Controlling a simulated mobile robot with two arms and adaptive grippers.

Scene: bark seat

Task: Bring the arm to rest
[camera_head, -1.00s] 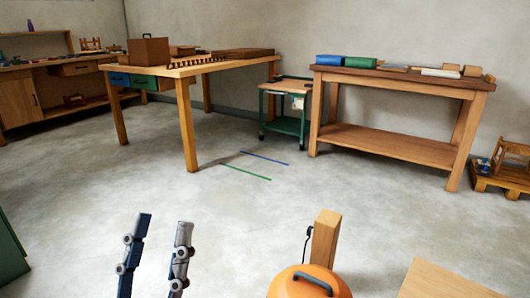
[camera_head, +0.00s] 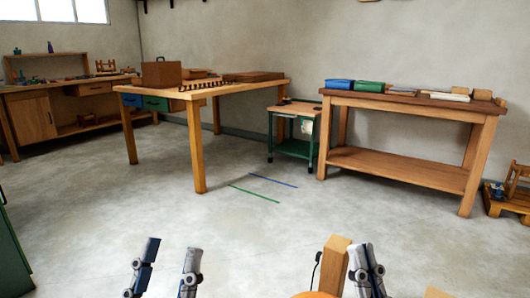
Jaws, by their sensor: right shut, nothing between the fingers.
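My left gripper (camera_head: 168,252) is at the bottom left of the head view. Its two fingers point up and stand well apart, with only bare floor showing between them. My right gripper (camera_head: 364,254) is at the bottom, right of centre. Its fingers are close together and nothing shows between them. It is just right of an upright wooden post (camera_head: 332,264), in front of its right edge; I cannot tell whether they touch. The arms behind both grippers are out of frame.
An orange rounded thing (camera_head: 315,295) shows at the bottom edge by the post. A long wooden table (camera_head: 225,88), a green cart (camera_head: 292,148) and a workbench (camera_head: 400,171) stand further back. Open concrete floor (camera_head: 270,225) lies between, with blue and green lines.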

